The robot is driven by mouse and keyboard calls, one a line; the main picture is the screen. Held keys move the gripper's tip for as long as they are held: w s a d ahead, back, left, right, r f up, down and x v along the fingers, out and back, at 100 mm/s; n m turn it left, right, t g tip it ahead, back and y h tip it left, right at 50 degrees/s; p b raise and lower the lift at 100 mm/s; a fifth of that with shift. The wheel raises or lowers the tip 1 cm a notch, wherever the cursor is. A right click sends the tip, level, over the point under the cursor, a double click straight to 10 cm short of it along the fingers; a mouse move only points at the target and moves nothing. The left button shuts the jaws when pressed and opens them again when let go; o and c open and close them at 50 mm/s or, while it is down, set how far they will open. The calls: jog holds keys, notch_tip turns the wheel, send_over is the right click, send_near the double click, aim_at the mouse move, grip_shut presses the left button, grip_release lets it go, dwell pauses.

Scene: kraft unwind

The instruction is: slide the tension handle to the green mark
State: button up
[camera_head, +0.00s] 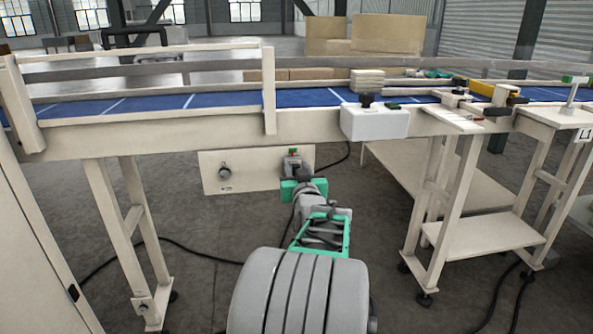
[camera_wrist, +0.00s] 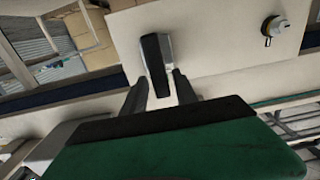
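The pale panel (camera_head: 240,172) hangs below the conveyor's front rail. At its right end a small patch of green and red (camera_head: 293,151) shows just above my gripper (camera_head: 299,178). In the wrist view a dark grey handle (camera_wrist: 156,62) stands out from the panel. The two dark fingers of my gripper (camera_wrist: 163,84) are spread, one on each side of the handle's near end. Pale panel shows between them and the handle, so the gripper looks open. In the head view my gripper hides the handle. The green mark cannot be made out in the wrist view.
A round knob (camera_head: 224,170) sits on the panel's left part; it also shows in the wrist view (camera_wrist: 272,28). The blue belt (camera_head: 200,101) runs above. A white box (camera_head: 374,121) is on the rail to the right. A stand with a shelf (camera_head: 480,236) is at right. Cables lie on the floor.

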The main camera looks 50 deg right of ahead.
jog(key=shift+o, duration=0.3)
jog(key=shift+s, duration=0.15)
jog(key=v, duration=0.7)
jog(key=shift+a+p, duration=0.25)
jog(key=shift+p, duration=0.1)
jog(key=shift+s, duration=0.15)
